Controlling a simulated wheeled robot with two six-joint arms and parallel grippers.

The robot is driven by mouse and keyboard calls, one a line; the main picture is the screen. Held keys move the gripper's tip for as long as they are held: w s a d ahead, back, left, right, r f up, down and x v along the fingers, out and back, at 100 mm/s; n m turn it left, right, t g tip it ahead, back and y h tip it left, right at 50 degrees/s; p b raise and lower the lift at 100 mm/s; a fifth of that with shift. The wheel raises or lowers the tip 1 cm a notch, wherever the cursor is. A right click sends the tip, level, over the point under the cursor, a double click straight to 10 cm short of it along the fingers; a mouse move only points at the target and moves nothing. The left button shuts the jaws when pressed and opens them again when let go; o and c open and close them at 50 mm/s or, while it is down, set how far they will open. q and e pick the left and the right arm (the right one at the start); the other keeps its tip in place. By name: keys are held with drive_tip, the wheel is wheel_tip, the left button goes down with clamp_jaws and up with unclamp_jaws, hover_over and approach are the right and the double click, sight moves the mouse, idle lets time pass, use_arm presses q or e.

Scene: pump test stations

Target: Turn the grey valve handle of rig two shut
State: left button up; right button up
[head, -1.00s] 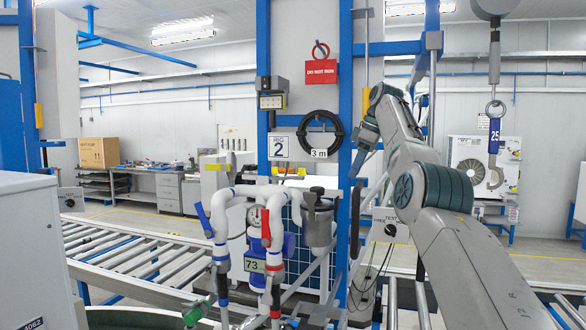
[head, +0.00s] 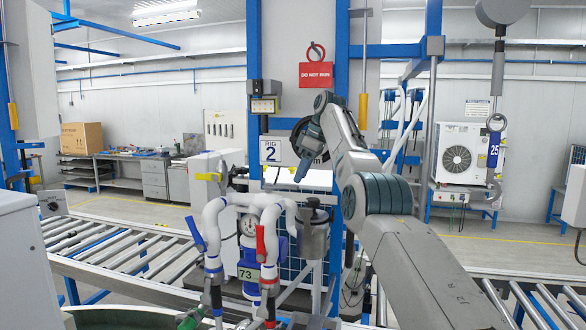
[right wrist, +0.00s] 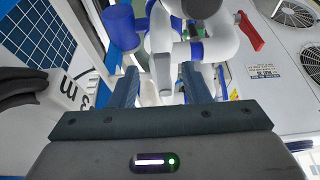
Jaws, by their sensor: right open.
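The rig 2 sign (head: 270,150) hangs on the blue post above white pipework (head: 240,203). In the right wrist view a grey lever (right wrist: 162,75), which looks like the grey valve handle, stands in front of white pipes between my fingertips. I cannot tell whether it touches them. I cannot make this handle out clearly in the head view. My right gripper (head: 303,168) is open, pointing down above the pipework, partly behind my own forearm. The pipework also carries a blue handle (head: 196,234) and a red handle (head: 260,244). My left gripper is out of view.
A grey canister (head: 314,238) stands right of the pipes, below my gripper. A roller conveyor (head: 120,250) runs past. A black hose coil (head: 302,140) hangs behind my arm.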

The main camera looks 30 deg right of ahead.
sight(294, 186)
drive_tip(key=shift+w+a+r+p, duration=0.4)
drive_tip(key=shift+a+p, duration=0.05)
drive_tip(key=shift+p, duration=0.05)
drive_tip(key=x, duration=0.2)
drive_tip(key=shift+a+f, duration=0.2)
drive_tip(key=shift+f, duration=0.05)
drive_tip(key=shift+w+f, duration=0.3)
drive_tip(key=shift+f, duration=0.25)
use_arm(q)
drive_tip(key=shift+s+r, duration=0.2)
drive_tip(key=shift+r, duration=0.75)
use_arm(e)
drive_tip(key=shift+s+r, duration=0.1)
drive_tip(key=shift+s, duration=0.05)
drive_tip(key=shift+c, duration=0.6)
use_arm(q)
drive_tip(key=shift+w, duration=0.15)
use_arm(e)
clamp_jaws()
